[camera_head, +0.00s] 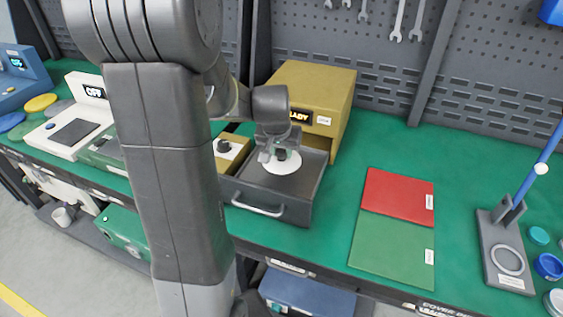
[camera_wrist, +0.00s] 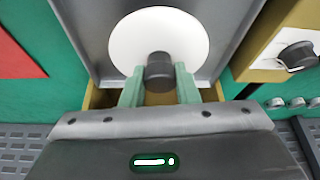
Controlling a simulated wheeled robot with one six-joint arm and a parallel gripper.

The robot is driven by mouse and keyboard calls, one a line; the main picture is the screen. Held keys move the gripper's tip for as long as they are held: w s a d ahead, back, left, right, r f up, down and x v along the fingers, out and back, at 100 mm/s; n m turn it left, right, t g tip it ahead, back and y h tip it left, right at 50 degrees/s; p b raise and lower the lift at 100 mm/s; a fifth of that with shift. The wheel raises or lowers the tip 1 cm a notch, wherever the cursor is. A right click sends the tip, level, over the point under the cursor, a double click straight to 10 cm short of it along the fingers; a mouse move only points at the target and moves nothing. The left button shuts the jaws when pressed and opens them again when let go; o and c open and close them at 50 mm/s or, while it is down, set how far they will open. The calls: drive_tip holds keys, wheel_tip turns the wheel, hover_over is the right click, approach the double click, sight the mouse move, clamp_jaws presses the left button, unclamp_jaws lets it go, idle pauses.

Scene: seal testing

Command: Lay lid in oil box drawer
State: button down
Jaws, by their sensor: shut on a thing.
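The lid is a white disc (camera_head: 283,165) with a black knob; it also shows in the wrist view (camera_wrist: 150,38). My gripper (camera_head: 279,155) is shut on the black knob, with its green fingers (camera_wrist: 159,85) on both sides of it in the wrist view. The oil box (camera_head: 315,80) is a yellow box with a dark display at the back of the bench. Its grey drawer (camera_head: 290,205) is pulled out at the front. The lid is over the drawer, within its walls in the picture; I cannot tell whether it touches the drawer floor.
A yellow unit with a black knob (camera_head: 228,150) stands close left of the drawer. A red mat (camera_head: 398,193) and a green mat (camera_head: 393,248) lie to the right. A grey stand with a blue lever (camera_head: 509,250) is at the far right. Green bench between drawer and mats is clear.

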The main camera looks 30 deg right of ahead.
sight(281, 155)
drive_tip(key=shift+f, duration=1.85)
drive_tip(key=shift+f+b, duration=0.2)
drive_tip(key=shift+b, duration=0.1)
drive_tip(key=c, duration=1.1)
unclamp_jaws()
drive_tip(key=shift+s+r, duration=0.1)
drive_tip(key=shift+r, duration=0.35)
drive_tip(key=p+v, duration=0.1)
drive_tip(key=v, duration=1)
drive_tip(key=shift+a+r, duration=0.2)
drive_tip(key=shift+s, duration=0.1)
